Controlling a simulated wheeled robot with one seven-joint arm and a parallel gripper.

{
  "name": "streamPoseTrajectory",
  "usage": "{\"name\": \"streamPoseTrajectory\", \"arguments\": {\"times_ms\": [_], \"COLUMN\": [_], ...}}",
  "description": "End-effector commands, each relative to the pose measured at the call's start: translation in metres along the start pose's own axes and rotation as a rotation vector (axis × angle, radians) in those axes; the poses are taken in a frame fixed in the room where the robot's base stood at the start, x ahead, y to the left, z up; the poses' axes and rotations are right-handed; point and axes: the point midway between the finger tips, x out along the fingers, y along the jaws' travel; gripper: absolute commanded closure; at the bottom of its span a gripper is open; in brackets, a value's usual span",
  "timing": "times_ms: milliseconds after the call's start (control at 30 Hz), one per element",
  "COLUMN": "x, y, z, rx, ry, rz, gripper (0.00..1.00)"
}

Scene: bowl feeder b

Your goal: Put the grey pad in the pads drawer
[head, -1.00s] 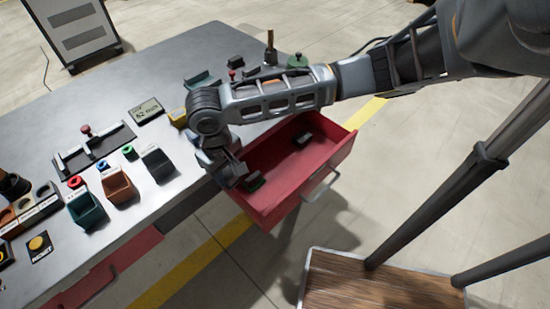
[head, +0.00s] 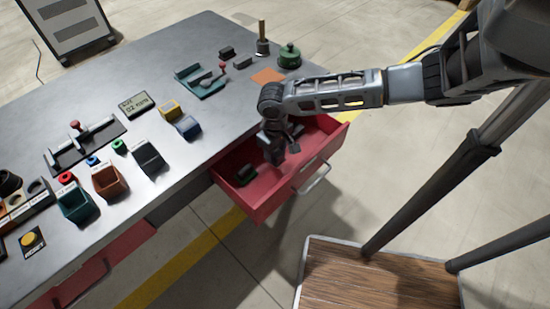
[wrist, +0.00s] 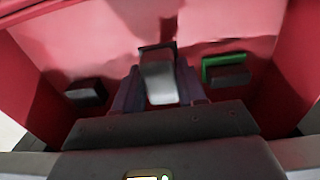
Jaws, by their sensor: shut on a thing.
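The grey pad (wrist: 158,78) is between the fingers of my gripper (wrist: 158,92) in the wrist view. My gripper is shut on it. In the head view my gripper (head: 275,156) points down inside the open red drawer (head: 289,190), near its middle; the pad is not clear there. The drawer's red wall (wrist: 293,72) also shows in the wrist view. I cannot tell whether the pad touches the drawer floor.
A dark piece with a green edge (wrist: 228,74) lies in the drawer to the right of the pad in the wrist view, a black piece (wrist: 86,92) to the left. The bench (head: 215,45) beside the drawer holds small bins (head: 110,181) and a green lidded pot (head: 289,57).

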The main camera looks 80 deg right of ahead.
Motion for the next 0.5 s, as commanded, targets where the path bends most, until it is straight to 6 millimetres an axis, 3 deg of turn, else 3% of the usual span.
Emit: {"name": "streamPoseTrajectory", "arguments": {"times_ms": [300,500], "x": [0.038,0.043], "y": [-0.002,-0.002], "z": [0.000,0.000], "rx": [0.000,0.000], "ry": [-0.002,0.000], "rz": [0.001,0.000], "gripper": [1.00,1.00]}}
